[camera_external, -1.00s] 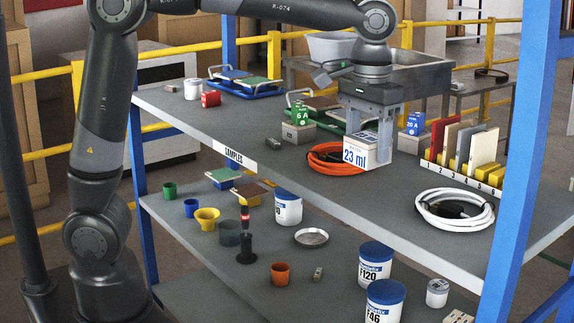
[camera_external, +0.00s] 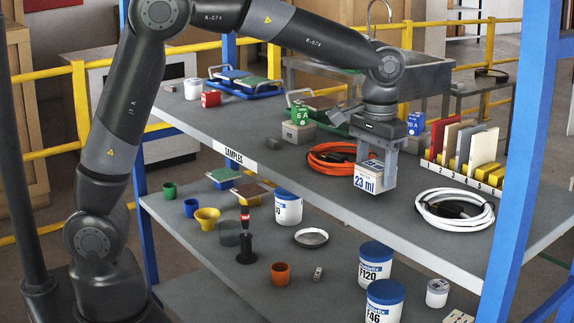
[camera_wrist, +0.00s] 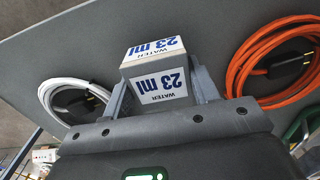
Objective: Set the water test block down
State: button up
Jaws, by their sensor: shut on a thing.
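The water test block (camera_external: 368,180) is a white and tan block with "23 ml" in blue on its face. My gripper (camera_external: 376,172) is shut on it near the front edge of the upper shelf. In the wrist view the block (camera_wrist: 160,85) sits between the two grey fingers of my gripper (camera_wrist: 163,92), and its top and one side both read "WATER 23 ml". In the external view I cannot tell whether the block's underside touches the shelf (camera_external: 300,185).
An orange cable coil (camera_external: 325,157) lies left of the block and a white cable coil (camera_external: 455,208) lies right of it. A numbered rack of coloured tiles (camera_external: 468,155) stands behind on the right. Green (camera_external: 303,115) and blue (camera_external: 416,124) blocks stand further back. Bare shelf lies around the block.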

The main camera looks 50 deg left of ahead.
jog(key=shift+f, duration=0.8)
jog(key=shift+f, duration=0.1)
jog(key=o, duration=1.2)
jog(key=shift+o, duration=0.2)
